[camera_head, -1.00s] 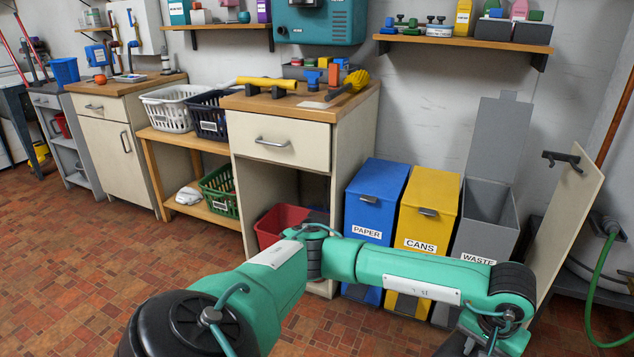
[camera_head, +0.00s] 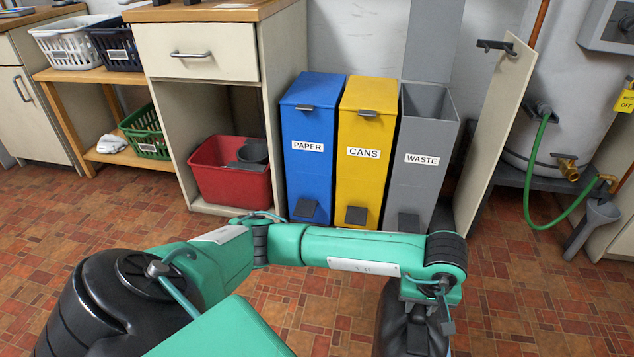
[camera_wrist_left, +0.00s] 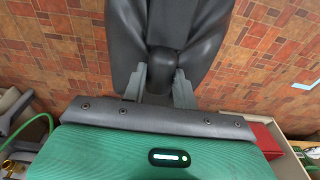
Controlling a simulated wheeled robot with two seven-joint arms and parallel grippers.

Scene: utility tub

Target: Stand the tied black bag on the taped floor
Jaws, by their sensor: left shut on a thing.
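The tied black bag (camera_head: 400,325) hangs from my left gripper (camera_head: 424,306) at the bottom of the head view, where its lower part is cut off. In the left wrist view the two grey fingers of my left gripper (camera_wrist_left: 160,86) close from both sides on the knotted neck of the bag (camera_wrist_left: 172,22). Pale tape marks (camera_wrist_left: 305,85) show on the floor at the right edge of the left wrist view. The bag's underside is hidden, so its contact with the floor cannot be told. My right gripper is not in view.
The blue paper bin (camera_head: 308,175), yellow cans bin (camera_head: 362,185) and open grey waste bin (camera_head: 420,190) stand in a row. An open cupboard door (camera_head: 497,130) stands right of them. A red tub (camera_head: 225,185) sits left. The tiled floor (camera_head: 530,310) at lower right is clear.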

